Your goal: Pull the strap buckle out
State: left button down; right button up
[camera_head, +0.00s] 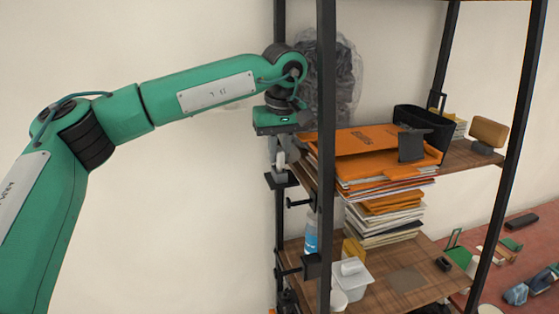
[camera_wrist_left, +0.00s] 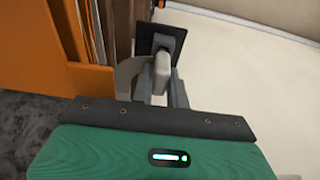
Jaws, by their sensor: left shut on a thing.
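My left gripper (camera_head: 278,158) is at the left side of the ladder shelf, pointing down beside a black post. In the left wrist view the left gripper (camera_wrist_left: 155,85) is shut on a pale grey, rounded piece, which I take to be the strap buckle (camera_wrist_left: 161,65). A square black plate (camera_wrist_left: 150,38) lies just beyond the piece. In the head view the buckle (camera_head: 281,170) shows small, upright above a dark plate (camera_head: 281,180) at the post. Whether it is seated in the plate or apart from it I cannot tell. My right gripper is not in view.
Orange folders (camera_head: 365,140) and stacked papers (camera_head: 390,225) fill the shelf right of the post. A black bin (camera_head: 425,125) stands behind them. A grey plastic-wrapped bundle (camera_head: 335,80) is behind the wrist. A blue bottle (camera_head: 311,235) stands lower. The wall side on the left is free.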

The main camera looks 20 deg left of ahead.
aim_at(279, 148)
pick_arm(q)
jog(key=shift+r, duration=0.3)
jog(key=shift+r+p, duration=0.3)
jog(key=shift+p, duration=0.1)
jog(key=shift+r, duration=0.2)
jog(key=shift+r+p, duration=1)
jog(key=shift+r, duration=0.25)
jog(key=shift+r+p, duration=0.9)
jog(key=shift+r, duration=0.35)
jog(key=shift+r+p, duration=0.5)
jog(key=shift+r, duration=0.2)
